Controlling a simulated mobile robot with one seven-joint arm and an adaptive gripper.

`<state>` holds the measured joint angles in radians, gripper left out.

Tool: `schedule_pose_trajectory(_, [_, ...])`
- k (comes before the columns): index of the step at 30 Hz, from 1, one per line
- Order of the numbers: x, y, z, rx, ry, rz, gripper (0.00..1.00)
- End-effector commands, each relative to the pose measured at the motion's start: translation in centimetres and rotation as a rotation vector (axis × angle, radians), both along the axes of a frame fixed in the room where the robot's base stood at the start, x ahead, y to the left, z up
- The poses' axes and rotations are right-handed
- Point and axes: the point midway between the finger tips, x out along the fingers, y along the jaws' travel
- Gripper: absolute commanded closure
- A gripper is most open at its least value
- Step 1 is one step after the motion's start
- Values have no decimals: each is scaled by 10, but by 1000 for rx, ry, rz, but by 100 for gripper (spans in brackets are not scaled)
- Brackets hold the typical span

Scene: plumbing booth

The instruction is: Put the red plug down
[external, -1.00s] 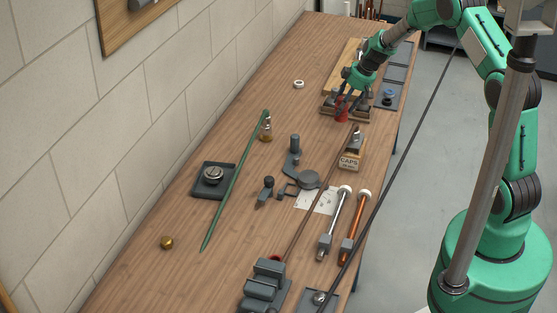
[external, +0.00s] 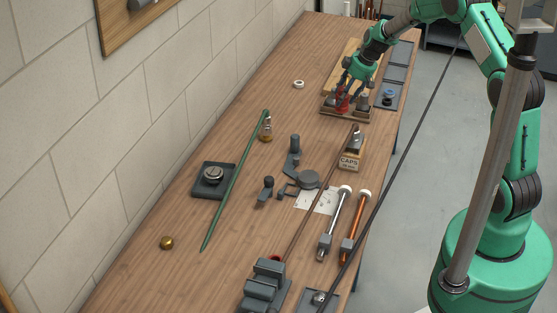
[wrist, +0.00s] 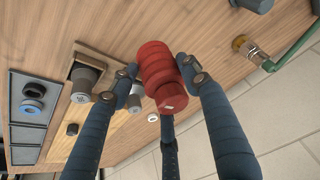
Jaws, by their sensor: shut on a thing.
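The red plug (external: 342,104) is a ribbed red cylinder. In the wrist view the red plug (wrist: 157,62) sits between the fingers of my gripper (wrist: 157,76), with a finger against each side. My gripper also shows in the external view (external: 352,88), over the far end of the bench. It is shut on the plug, beside or over a wooden block with grey plugs (external: 330,113). Whether the plug touches the block or hangs above it, I cannot tell.
A tray with a blue ring (external: 388,98) lies right of the block. A white ring (external: 299,84) lies to the left. A CAPS box (external: 350,163) and a green pipe (external: 235,180) lie nearer.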

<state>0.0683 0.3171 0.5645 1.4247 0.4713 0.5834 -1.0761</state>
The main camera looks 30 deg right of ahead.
Motion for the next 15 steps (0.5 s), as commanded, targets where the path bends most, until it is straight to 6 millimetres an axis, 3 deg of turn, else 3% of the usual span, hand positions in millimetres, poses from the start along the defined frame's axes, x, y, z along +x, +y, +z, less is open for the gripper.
schedule_pose_trajectory(8, [-9, 20, -7, 4, -2, -9, 97])
schedule_pose_trajectory(15, [-39, 67, -28, 10, -4, -37, 97])
